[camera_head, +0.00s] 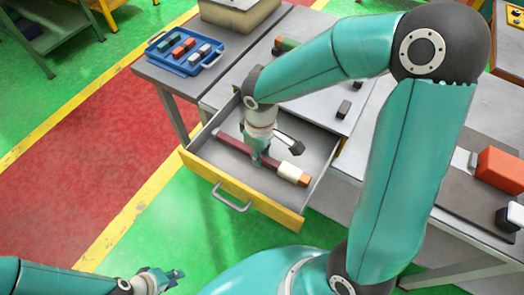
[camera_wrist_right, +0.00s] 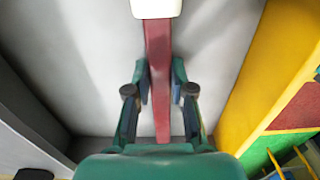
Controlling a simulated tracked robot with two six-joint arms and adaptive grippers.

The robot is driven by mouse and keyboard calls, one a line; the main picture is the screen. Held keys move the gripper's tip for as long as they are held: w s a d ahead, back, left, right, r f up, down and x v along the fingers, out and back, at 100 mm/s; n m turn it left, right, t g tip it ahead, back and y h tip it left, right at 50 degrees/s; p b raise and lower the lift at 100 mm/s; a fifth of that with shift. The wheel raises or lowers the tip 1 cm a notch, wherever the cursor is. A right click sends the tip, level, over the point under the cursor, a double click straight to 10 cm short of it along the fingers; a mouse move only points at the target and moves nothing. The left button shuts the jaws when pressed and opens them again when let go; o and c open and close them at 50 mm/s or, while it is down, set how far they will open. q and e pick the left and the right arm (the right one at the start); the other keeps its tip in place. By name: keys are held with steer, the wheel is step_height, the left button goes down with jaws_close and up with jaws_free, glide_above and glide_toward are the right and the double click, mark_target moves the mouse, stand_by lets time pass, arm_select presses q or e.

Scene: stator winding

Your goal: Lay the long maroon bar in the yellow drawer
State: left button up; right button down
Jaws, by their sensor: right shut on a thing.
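The long maroon bar (camera_head: 233,144) has a cream section and an orange end. It is inside the outline of the open yellow drawer (camera_head: 240,190), roughly along the drawer's front. I cannot tell whether it touches the grey floor. My right gripper (camera_head: 260,158) points down into the drawer and is shut on the bar's maroon part. In the wrist view the bar (camera_wrist_right: 160,75) runs between the two fingers (camera_wrist_right: 160,95), with the cream section at the top. My left gripper (camera_head: 172,279) is low at the left, apart from the drawer; its fingers look spread and empty.
A grey piece with a dark end (camera_head: 291,144) shows behind the bar. A blue tray (camera_head: 178,66) with several small blocks stands on the table at the back left. An orange block (camera_head: 500,170) is on the table at the right. The floor before the drawer is clear.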

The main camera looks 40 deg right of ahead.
steer(key=c, duration=0.9)
jaws_free()
steer(key=shift+s, duration=0.1)
steer(key=shift+r, duration=0.15)
steer(key=shift+r+p, duration=3)
steer(key=shift+r, duration=0.8)
steer(key=shift+r+p, duration=0.4)
steer(key=shift+r, duration=0.7)
